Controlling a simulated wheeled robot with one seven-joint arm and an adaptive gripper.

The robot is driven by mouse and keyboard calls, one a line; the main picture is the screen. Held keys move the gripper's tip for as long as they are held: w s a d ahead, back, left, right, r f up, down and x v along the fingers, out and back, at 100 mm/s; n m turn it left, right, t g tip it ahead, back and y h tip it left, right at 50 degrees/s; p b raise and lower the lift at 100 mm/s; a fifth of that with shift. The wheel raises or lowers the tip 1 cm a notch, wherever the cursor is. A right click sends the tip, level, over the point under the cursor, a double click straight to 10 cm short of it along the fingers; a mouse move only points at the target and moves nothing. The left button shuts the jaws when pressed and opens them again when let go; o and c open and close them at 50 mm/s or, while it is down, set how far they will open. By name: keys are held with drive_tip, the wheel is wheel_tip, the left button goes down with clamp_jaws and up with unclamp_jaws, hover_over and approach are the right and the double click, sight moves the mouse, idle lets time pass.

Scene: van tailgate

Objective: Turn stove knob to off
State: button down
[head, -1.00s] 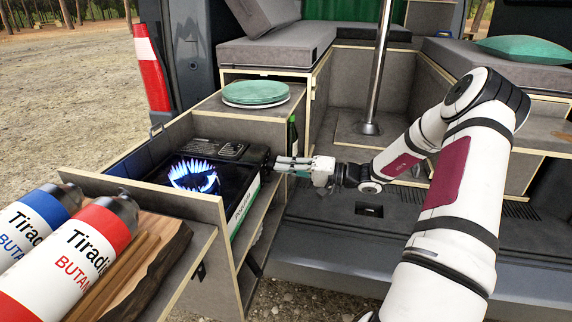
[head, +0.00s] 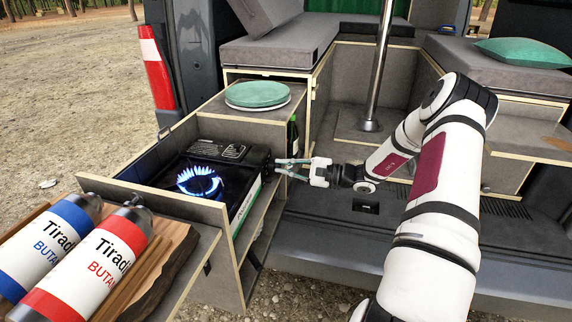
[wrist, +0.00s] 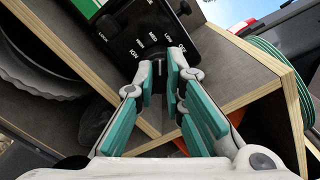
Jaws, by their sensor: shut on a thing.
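The portable gas stove (head: 226,152) sits in the pulled-out drawer, with a ring of blue flame (head: 199,182) burning on it. Its black control panel (wrist: 150,32) fills the top middle of the wrist view, with HIGH, MED, LOW and OFF marks. The dark stove knob (wrist: 159,69) shows a pale line and sits between my fingertips. My gripper (head: 279,168) reaches the stove's right end from the right. In the wrist view, its teal-padded fingers (wrist: 160,77) are closed on the knob from both sides. The fingers partly hide the knob, and I cannot tell exactly which mark it points to.
Red and blue butane canisters (head: 90,262) lie on a wooden board (head: 172,262) at the front left. Green plates (head: 257,94) are stacked on the cabinet behind the stove. A metal pole (head: 379,70) stands behind my arm. Drawer walls (head: 150,196) surround the stove.

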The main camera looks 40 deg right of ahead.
drive_tip(key=m+p, duration=0.1)
drive_tip(key=m, duration=0.4)
drive_tip(key=shift+d+m+p, duration=0.15)
drive_tip(key=shift+m+p, duration=0.15)
drive_tip(key=shift+m, duration=0.1)
drive_tip(key=m, duration=0.4)
drive_tip(key=shift+m+p, duration=0.4)
drive_tip(key=shift+f, duration=0.1)
drive_tip(key=c, duration=1.7)
unclamp_jaws()
drive_tip(key=shift+o, duration=0.2)
drive_tip(key=v, duration=1.2)
drive_tip(key=shift+d, duration=0.1)
drive_tip(key=shift+w, duration=0.1)
